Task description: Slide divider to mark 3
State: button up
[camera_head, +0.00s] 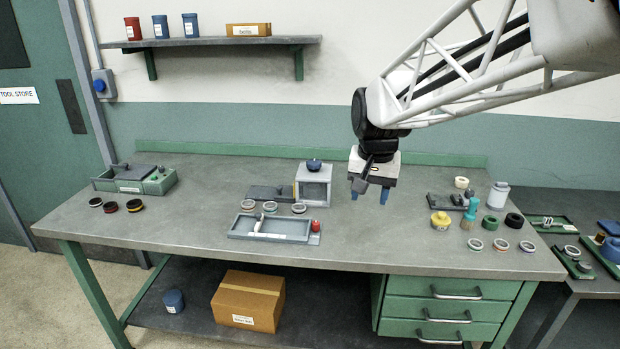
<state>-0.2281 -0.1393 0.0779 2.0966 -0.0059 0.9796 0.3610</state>
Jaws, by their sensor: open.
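A grey shallow tray (290,228) lies near the front middle of the bench. A small pale upright piece (259,222), which looks like the divider, stands in it left of the middle. Number marks are too small to read. A red knob (315,226) sits at the tray's right end. My gripper (373,191) hangs above the bench, right of and behind the tray, with its blue fingertips pointing down. It is open, empty and apart from the tray and the divider.
Several rings (270,207) lie just behind the tray. A grey box with a dark blue knob (314,184) stands behind it. Pots and rings (489,223) crowd the right end. A green-grey case (135,179) is at the left. The bench between tray and yellow pot (440,221) is clear.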

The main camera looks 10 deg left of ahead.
jog(key=w+a+f, duration=0.2)
jog(key=w+a, duration=0.6)
jog(key=w, duration=0.1)
jog(key=m+g, duration=0.1)
jog(key=m, duration=0.1)
send_over(258, 213)
notch_tip(258, 213, down, 14)
jog(key=shift+s+d+r, duration=0.1)
jog(key=shift+d+r, duration=0.05)
jog(key=shift+r, duration=0.1)
jog(key=shift+f, duration=0.1)
jog(key=shift+f, duration=0.1)
jog(key=shift+f, duration=3.8)
grip_shut()
